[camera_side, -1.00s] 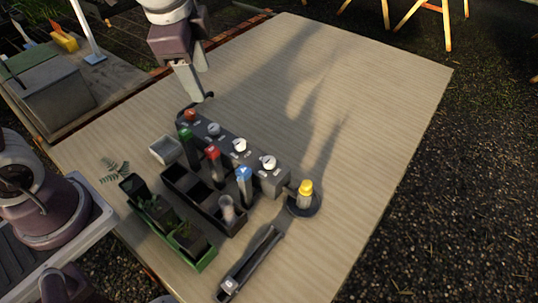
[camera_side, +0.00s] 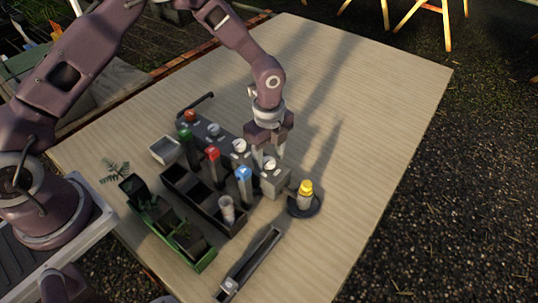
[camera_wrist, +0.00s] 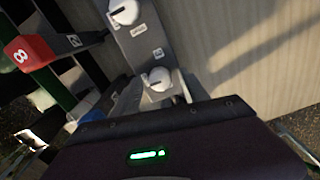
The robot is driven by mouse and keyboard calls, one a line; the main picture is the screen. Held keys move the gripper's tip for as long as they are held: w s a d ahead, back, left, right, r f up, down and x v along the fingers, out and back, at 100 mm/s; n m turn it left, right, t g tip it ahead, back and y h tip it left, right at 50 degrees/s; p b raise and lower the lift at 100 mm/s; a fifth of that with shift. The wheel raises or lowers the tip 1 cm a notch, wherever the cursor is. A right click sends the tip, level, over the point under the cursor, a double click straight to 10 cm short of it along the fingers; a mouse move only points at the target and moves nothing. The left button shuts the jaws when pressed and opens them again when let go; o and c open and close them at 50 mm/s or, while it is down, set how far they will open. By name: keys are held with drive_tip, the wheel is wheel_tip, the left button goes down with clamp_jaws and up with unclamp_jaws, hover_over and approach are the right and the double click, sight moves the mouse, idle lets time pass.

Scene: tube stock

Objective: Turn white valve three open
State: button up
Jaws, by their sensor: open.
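The dark grey valve block (camera_side: 225,149) runs diagonally across the table, with a red knob (camera_side: 189,116) at its far end and three white knobs along it. The white knob at the near end (camera_side: 270,164), the third white one, is under my gripper (camera_side: 269,157). My gripper points down, its open fingers to either side of that knob; I cannot tell whether they touch it. The wrist view shows this knob (camera_wrist: 156,77) close in front of my gripper, and the middle white knob (camera_wrist: 124,12) beyond it. The small labels are too blurred to read surely.
A black rack (camera_side: 203,198) with capped tubes stands left of the block. A green planter (camera_side: 205,262), a white-grey box (camera_side: 165,150) and a black slotted tray (camera_side: 250,265) are nearby. A yellow-capped vial (camera_side: 305,193) stands on a round base at right. The table's right side is clear.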

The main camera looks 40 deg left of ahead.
drive_tip(key=shift+c, duration=0.2)
clamp_jaws()
drive_tip(key=n, duration=0.4)
drive_tip(key=shift+n, duration=0.4)
drive_tip(key=n, duration=0.4)
drive_tip(key=shift+r+n, duration=0.1)
drive_tip(key=shift+n, duration=0.2)
drive_tip(key=n, duration=0.4)
drive_tip(key=shift+n, duration=2.4)
